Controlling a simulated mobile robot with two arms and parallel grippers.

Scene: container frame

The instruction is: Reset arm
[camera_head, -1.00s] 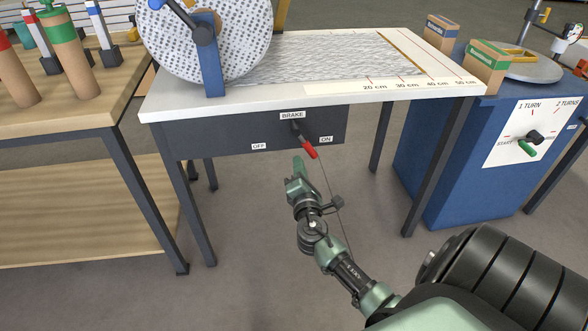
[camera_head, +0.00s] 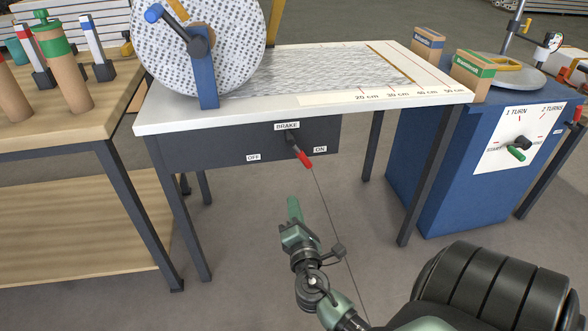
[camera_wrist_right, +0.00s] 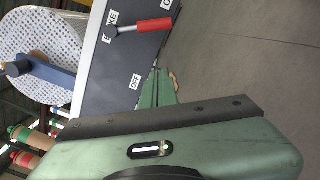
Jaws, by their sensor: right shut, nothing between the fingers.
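My right gripper (camera_head: 294,208) is shut and empty. It hangs in the free space in front of and below the bench's dark front panel, apart from everything. In the right wrist view its closed green fingers (camera_wrist_right: 156,88) point toward the panel. The brake lever (camera_head: 303,158), with a red grip, sits on the panel under the BRAKE label and slants down right toward the ON label. Its red grip also shows in the right wrist view (camera_wrist_right: 153,25). My left gripper is not in view.
The white-topped bench (camera_head: 180,121) carries a large patterned roll (camera_head: 240,60) with a blue-handled crank. A wooden table (camera_head: 100,125) with cardboard tubes stands left. A blue cabinet (camera_head: 450,190) with a turn dial stands right. Open floor lies below the bench.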

